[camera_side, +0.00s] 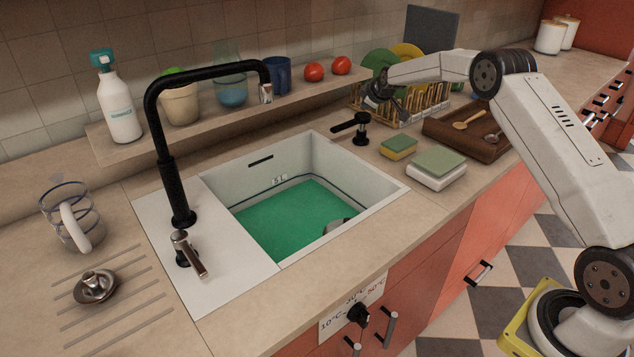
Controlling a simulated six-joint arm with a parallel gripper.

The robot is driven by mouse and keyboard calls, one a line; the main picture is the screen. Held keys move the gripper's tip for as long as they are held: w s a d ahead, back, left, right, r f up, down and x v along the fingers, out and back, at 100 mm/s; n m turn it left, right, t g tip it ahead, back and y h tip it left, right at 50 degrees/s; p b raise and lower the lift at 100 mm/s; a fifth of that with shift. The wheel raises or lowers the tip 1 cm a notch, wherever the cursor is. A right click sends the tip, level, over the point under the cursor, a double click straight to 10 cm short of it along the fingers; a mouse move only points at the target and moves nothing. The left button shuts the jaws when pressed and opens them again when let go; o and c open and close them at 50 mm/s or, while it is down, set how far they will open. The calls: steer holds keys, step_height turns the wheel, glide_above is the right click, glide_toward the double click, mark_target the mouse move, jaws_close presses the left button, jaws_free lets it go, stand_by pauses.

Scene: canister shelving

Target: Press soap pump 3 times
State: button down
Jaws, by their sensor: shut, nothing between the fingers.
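A black soap pump (360,129) stands upright on the counter at the right back edge of the sink, its spout pointing left. My gripper (372,103) is shut and empty. In this view it appears just above and slightly right of the pump head, with a small gap between them. How far in front of or behind the pump it is, I cannot tell. The pump's head and spout show clearly.
The sink (300,205) has a green bottom. A tall black faucet (165,130) stands at its left. A dish rack (430,103) is behind my gripper; sponges (437,163) and a wooden tray (465,140) lie to the right.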

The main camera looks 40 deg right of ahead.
mark_target(365, 115)
steer(key=shift+f, duration=1.7)
stand_by(1.9)
steer(key=shift+r, duration=1.6)
steer(key=shift+r, duration=0.2)
steer(key=shift+r, duration=2.35)
